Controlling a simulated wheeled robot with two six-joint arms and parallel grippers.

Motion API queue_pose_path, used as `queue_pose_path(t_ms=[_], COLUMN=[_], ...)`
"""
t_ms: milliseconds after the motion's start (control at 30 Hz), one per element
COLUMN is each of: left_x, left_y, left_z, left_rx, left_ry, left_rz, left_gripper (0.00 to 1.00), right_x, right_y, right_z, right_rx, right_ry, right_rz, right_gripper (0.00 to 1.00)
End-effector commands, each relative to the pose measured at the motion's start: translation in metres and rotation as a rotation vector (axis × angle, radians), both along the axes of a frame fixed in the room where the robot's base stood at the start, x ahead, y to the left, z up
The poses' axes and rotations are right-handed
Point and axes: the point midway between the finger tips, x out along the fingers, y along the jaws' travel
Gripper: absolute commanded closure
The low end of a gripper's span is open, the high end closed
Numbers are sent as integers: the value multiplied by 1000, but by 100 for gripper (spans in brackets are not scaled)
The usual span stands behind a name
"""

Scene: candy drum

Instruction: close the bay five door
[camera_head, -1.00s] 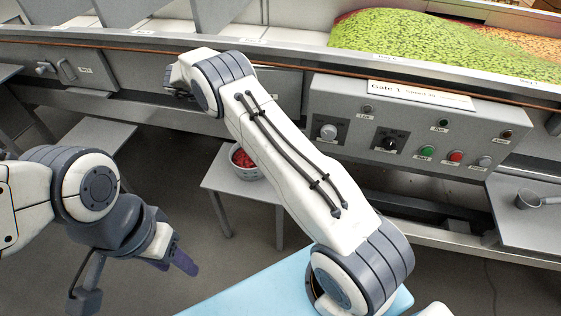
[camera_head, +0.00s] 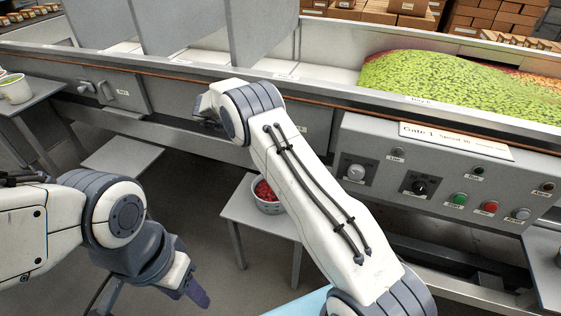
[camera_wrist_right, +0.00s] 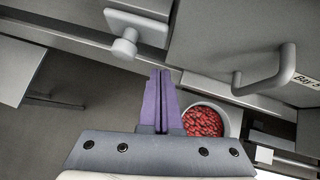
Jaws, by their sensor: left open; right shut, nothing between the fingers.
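The bay five door (camera_wrist_right: 235,45) is a grey panel with a bar handle (camera_wrist_right: 265,75) in the right wrist view. Its label (camera_wrist_right: 306,81) is partly cut off at the right edge. In the head view the door (camera_head: 314,122) is mostly hidden behind my right arm, and I cannot tell how far open it is. My right gripper (camera_wrist_right: 160,80) is shut and empty, left of the handle and below a pale knob (camera_wrist_right: 125,45) on a block. My left gripper (camera_head: 190,290) is open and empty at the lower left, away from the door.
A bowl of red candies (camera_wrist_right: 203,121) sits on a small grey stand (camera_head: 238,212) below the bay. The Gate 1 control panel (camera_head: 450,185) is to the right. Another bay door with a latch (camera_head: 118,90) is at the left. Green candy (camera_head: 450,85) fills the trough above.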

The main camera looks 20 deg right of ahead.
Motion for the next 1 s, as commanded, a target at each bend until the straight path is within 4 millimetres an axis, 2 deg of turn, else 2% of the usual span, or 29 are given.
queue_pose_path(t_ms=[100,200,400,600,733,867,1000], left_x=[0,0,0,0,0,0,0], left_y=[0,0,0,0,0,0,0], left_z=[-16,-12,-13,-14,-14,-14,-14], left_rx=[0,0,0,0,0,0,0], left_ry=[0,0,0,0,0,0,0], left_rz=[0,0,0,0,0,0,0], left_gripper=[50,50,50,50,50,50,50], right_x=[-13,-25,-47,-60,-62,-61,-72], right_y=[23,34,59,71,68,51,36], right_z=[-4,21,50,67,76,98,123], right_rx=[0,0,1,1,-36,-215,-554], right_ry=[-1,-5,-2,-2,-2,4,55], right_rz=[7,7,11,10,51,258,664], right_gripper=[100,100,100,100,100,100,100])
